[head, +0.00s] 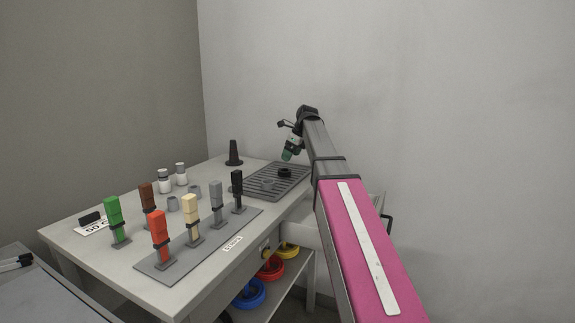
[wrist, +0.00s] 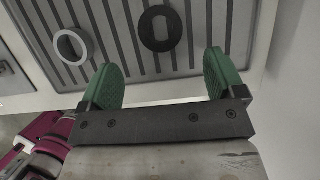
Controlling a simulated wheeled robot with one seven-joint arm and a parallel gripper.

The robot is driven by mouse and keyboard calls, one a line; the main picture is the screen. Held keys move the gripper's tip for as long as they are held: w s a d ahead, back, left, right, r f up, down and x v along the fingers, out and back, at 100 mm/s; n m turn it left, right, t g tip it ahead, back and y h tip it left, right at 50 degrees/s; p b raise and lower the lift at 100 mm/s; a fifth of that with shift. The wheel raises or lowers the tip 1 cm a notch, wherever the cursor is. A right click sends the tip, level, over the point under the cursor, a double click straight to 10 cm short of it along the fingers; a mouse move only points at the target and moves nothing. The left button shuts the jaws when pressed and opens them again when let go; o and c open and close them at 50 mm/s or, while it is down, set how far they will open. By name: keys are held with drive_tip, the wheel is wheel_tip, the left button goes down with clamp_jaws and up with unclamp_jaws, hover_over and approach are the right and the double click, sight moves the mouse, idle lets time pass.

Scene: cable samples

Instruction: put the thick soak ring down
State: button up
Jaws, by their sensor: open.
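A black ring (head: 285,172) and a grey ring (head: 268,183) lie flat on the ribbed grey tray (head: 298,188) at the table's far right. The frames do not settle which one is the thick soak ring. In the wrist view the black ring (wrist: 160,28) lies ahead of the gap between my fingers, and the grey ring (wrist: 70,47) lies to its left. My gripper (wrist: 161,78) has its two green fingers spread apart with nothing between them. In the head view my gripper (head: 288,155) hangs above the tray's far end, apart from both rings.
White jars (head: 165,182) and small grey cups (head: 195,192) stand mid-table. Several coloured upright samples, including a red one (head: 159,229), stand nearer. Coloured coils (head: 270,268) lie on the shelf below. A wall is behind.

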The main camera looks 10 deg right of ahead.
drive_tip(key=shift+v, duration=2.15)
drive_tip(key=shift+s, duration=0.1)
